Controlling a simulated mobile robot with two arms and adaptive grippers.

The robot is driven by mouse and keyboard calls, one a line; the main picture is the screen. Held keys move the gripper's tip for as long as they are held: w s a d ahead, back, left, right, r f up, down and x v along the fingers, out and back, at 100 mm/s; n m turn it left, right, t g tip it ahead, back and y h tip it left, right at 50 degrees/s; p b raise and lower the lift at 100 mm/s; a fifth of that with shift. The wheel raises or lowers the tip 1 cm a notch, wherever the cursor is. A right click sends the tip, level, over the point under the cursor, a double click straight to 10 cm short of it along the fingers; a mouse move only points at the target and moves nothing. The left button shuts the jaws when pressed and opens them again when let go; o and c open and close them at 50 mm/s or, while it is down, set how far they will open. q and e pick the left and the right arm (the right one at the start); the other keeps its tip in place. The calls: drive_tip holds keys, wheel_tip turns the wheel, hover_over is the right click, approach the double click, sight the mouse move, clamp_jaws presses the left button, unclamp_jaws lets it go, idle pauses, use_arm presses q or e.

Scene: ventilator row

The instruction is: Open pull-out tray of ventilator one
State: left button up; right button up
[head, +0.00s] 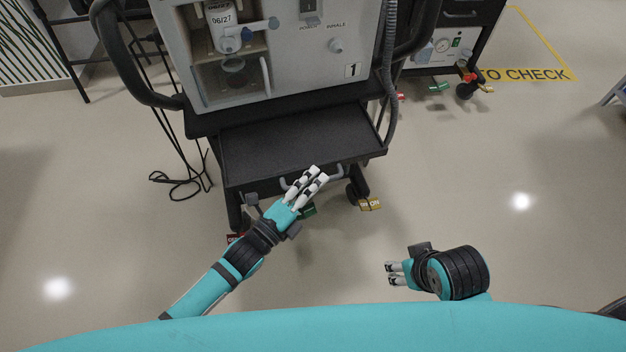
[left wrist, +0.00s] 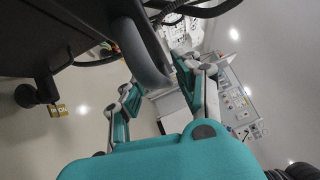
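Ventilator one (head: 300,50), a grey unit with a "1" label, stands on a black cart. Its black pull-out tray (head: 290,140) shows its flat, empty top below the unit. How far it is out, I cannot tell. A curved grey handle (head: 335,174) is on its front edge. My left gripper (head: 318,173) is at this handle. In the left wrist view, its two fingers (left wrist: 158,75) are spread, with the handle bar (left wrist: 143,52) between them; contact is unclear. My right gripper (head: 389,273) is empty, away from the cart, its fingers slightly apart.
A hose (head: 390,80) hangs along the cart's right side. Cables (head: 185,180) hang and coil on the floor at the left. A second cart (head: 445,50) stands at the back right. Casters with coloured tags (head: 370,204) are below.

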use_arm(q)
drive_tip(key=shift+r, duration=0.1)
drive_tip(key=v, duration=1.2)
idle(0.4)
